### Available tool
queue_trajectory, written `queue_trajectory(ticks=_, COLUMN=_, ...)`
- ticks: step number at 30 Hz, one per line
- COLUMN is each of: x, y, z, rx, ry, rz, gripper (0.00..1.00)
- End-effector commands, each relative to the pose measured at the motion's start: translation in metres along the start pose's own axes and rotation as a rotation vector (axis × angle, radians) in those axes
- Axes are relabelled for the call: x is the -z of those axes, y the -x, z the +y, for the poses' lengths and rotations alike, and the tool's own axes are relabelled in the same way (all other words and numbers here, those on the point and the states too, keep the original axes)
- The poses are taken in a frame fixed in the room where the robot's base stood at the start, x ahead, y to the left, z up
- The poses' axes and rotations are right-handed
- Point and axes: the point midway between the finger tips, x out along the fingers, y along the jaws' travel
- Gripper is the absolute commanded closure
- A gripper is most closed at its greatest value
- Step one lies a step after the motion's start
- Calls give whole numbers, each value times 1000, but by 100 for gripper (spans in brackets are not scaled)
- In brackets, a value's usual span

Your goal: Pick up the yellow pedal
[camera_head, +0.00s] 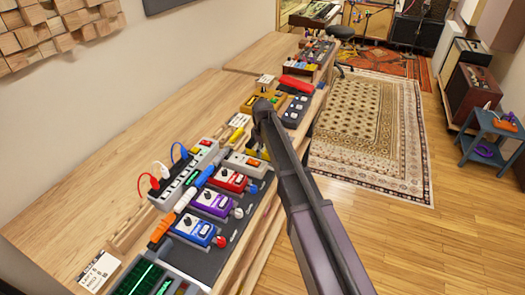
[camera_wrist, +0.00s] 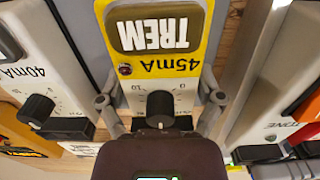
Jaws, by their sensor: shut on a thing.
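The yellow pedal (camera_wrist: 196,55) fills the middle of the wrist view. It has a dark TREM label, the marking 45mA and a black knob on a pale panel. My gripper (camera_wrist: 160,101) has one grey finger against each side of the pedal and is shut on it. The pedal's near end is hidden behind my gripper's dark body. In the head view my arm reaches over the row of pedals, and its end hides the fingers. I cannot tell there whether the held pedal is lifted.
A pale pedal marked 40mA (camera_wrist: 45,72) stands close on the left in the wrist view, and another pale pedal (camera_wrist: 262,75) on the right. In the head view, red (camera_head: 231,181), purple (camera_head: 214,203) and blue (camera_head: 194,230) pedals and a power strip (camera_head: 184,175) crowd the wooden bench (camera_head: 70,190).

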Motion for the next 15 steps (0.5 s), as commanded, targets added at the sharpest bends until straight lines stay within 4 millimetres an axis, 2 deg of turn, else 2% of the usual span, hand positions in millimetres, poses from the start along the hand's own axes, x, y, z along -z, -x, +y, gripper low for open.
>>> queue_trajectory(ticks=8, x=0, y=15, z=0, rx=0, ry=0, rz=0, gripper=76)
queue_trajectory(ticks=15, x=0, y=37, z=0, rx=-1, ry=0, rz=0, gripper=76)
